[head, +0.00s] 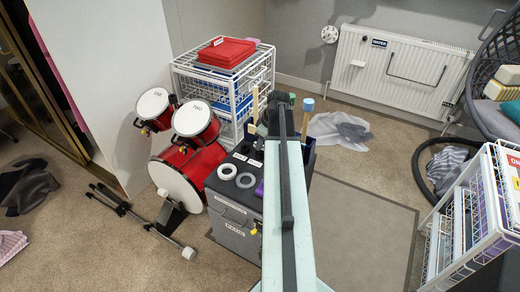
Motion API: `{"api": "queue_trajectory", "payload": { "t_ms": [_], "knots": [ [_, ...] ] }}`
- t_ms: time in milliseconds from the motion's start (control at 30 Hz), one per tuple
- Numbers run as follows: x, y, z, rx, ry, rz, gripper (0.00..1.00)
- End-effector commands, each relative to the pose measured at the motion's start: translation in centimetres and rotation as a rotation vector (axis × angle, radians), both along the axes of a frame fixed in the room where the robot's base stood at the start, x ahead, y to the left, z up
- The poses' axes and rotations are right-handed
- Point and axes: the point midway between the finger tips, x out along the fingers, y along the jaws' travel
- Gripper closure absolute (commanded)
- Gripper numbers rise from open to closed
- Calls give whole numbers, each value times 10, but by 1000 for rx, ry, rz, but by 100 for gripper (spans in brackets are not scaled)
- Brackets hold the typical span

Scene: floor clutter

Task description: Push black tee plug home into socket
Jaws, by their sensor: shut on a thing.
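My pale arm reaches away from me up the middle of the head view. My gripper (279,108) is the dark, small end of it, beside the grey cabinet's far edge. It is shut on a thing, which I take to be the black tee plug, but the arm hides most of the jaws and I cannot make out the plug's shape. I cannot pick out the socket; it may be behind my arm. The grey cabinet (233,215) stands just left of my arm, with rolls of tape (246,180) on top.
A red drum kit (190,165) stands at left, before a white wire rack (240,118) with red trays. A white radiator (398,68) is on the back wall. A grey cloth (340,130) lies on the carpet. A white wire rack (480,225) stands at right. The grey mat (360,230) is clear.

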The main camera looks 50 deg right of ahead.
Motion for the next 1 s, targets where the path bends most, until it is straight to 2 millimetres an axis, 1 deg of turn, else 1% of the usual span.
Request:
{"api": "queue_trajectory", "payload": {
  "t_ms": [233, 533, 1000],
  "knots": [
    [0, 0, 6, 0, -1, 0, 100],
    [0, 0, 8, -1, -1, 0, 100],
    [0, 0, 36, -1, -1, 0, 100]
  ]
}}
